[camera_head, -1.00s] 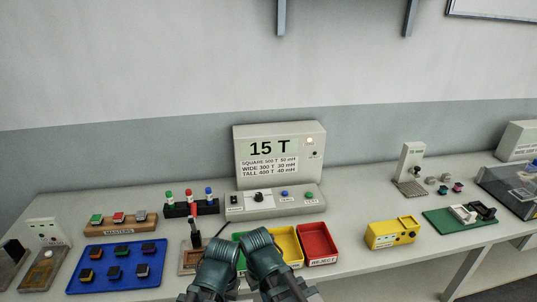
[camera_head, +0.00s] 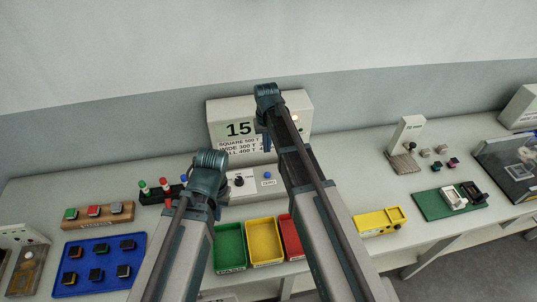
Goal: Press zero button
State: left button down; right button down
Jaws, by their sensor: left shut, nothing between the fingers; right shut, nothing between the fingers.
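The blue zero button (camera_head: 267,175) sits on the grey control panel (camera_head: 244,193), above a label reading ZERO, just left of my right arm. A black knob (camera_head: 239,181) is to its left. The display box (camera_head: 222,109) behind shows 15, its right part covered by my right arm. My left gripper (camera_head: 205,188) is at the panel's left end, its fingertips mostly hidden by the arm. My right gripper (camera_head: 266,142) is in front of the display box, largely hidden behind its arm. Both are shut and empty. The panel right of the zero button is covered by my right arm.
Green (camera_head: 229,245), yellow (camera_head: 264,240) and red (camera_head: 291,236) bins stand in front of the panel. A yellow box (camera_head: 380,221) and green board (camera_head: 427,206) are right.

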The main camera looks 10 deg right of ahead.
aim_at(267, 174)
pick_arm(q)
jog(key=shift+r, duration=0.1)
pick_arm(e)
jog(key=shift+w+d+r, duration=0.1)
jog(key=shift+w+r, duration=0.05)
jog(key=shift+w, duration=0.05)
pick_arm(q)
jog(key=shift+w, duration=0.1)
